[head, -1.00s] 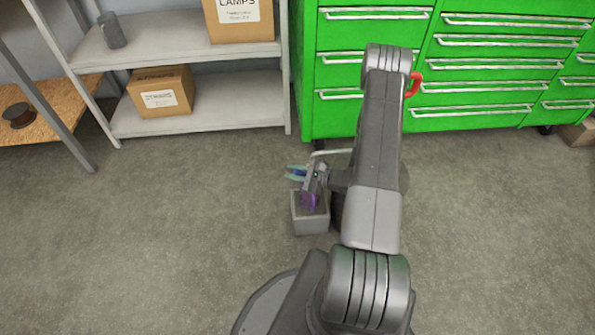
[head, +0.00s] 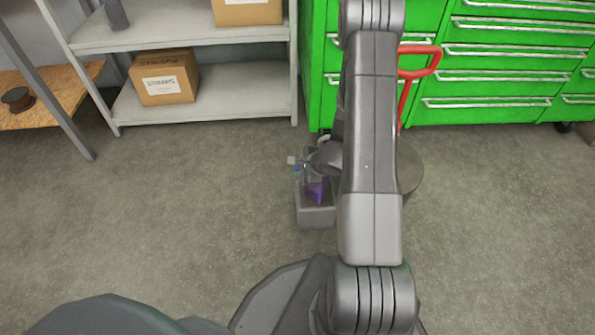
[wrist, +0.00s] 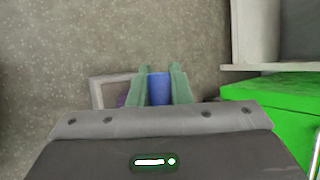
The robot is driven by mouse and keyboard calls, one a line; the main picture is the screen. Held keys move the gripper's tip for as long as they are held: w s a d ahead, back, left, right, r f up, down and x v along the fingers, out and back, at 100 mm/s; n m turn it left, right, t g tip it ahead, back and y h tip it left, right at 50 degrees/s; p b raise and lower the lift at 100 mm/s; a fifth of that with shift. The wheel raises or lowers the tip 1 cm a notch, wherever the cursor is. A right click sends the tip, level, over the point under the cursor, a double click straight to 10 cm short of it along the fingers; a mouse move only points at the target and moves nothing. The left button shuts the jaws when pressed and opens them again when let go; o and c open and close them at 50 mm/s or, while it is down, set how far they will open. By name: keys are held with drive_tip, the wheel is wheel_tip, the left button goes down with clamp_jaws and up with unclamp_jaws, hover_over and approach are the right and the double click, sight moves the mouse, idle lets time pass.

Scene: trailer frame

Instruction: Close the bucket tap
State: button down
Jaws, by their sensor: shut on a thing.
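A blue cylindrical piece (wrist: 159,88), which looks like the tap handle, sits between the pale green fingers of my gripper (wrist: 162,82). My gripper (head: 296,165) is shut on it, low in front of the green cabinet in the head view. The grey bucket (head: 410,172) is mostly hidden behind my arm. How far the tap is turned cannot be told. A grey open box (head: 316,217) stands on the floor just below my gripper, with something purple (head: 316,190) in or above it. The box rim (wrist: 97,92) also shows left of the fingers in the wrist view.
A green drawer cabinet (head: 490,75) stands behind, with a red handle (head: 420,62) in front of it. A grey shelf (head: 215,105) with a cardboard box (head: 164,78) is at the left. The floor left of the grey box is clear.

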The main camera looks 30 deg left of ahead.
drive_tip(key=shift+f, duration=0.15)
idle(0.3)
drive_tip(key=c, duration=1.3)
unclamp_jaws()
drive_tip(key=shift+c, duration=0.2)
drive_tip(key=shift+d+r, duration=0.35)
drive_tip(key=shift+r, duration=0.1)
drive_tip(key=p+v, duration=0.3)
drive_tip(key=v, duration=0.9)
drive_tip(key=shift+s+d+r, duration=0.15)
drive_tip(key=shift+s+r, duration=0.1)
drive_tip(key=shift+s, duration=0.05)
